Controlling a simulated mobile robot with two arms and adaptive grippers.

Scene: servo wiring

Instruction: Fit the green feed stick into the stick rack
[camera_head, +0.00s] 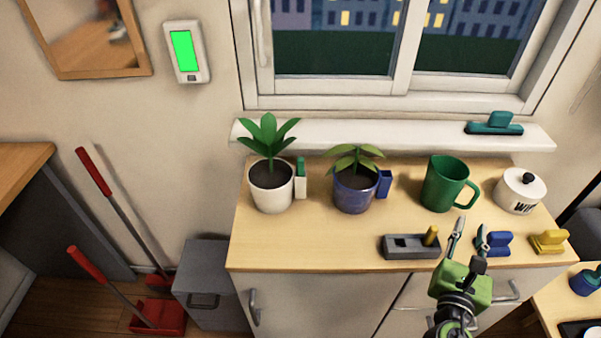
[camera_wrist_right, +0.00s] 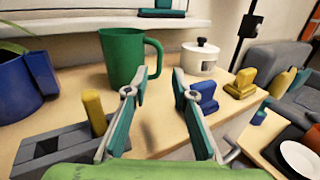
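A green stick-like piece (camera_head: 300,164) stands upright in a small white holder (camera_head: 300,187) beside the white plant pot; this looks like the green feed stick. The grey stick rack (camera_head: 398,248) lies near the counter's front edge with a yellow stick (camera_head: 431,235) upright at its right end and a dark opening to the left. The rack (camera_wrist_right: 75,143) and yellow stick (camera_wrist_right: 95,112) also show in the right wrist view. My right gripper (camera_head: 469,232) is open and empty over the front edge, right of the rack; its fingers (camera_wrist_right: 159,75) are apart. My left gripper is not in view.
A white pot (camera_head: 271,196), a blue pot (camera_head: 354,198) with a blue holder (camera_head: 384,183), a green mug (camera_head: 441,184) and a white lidded jar (camera_head: 520,192) line the back. Blue (camera_head: 499,243) and yellow (camera_head: 549,242) blocks lie front right. The counter's front left is clear.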

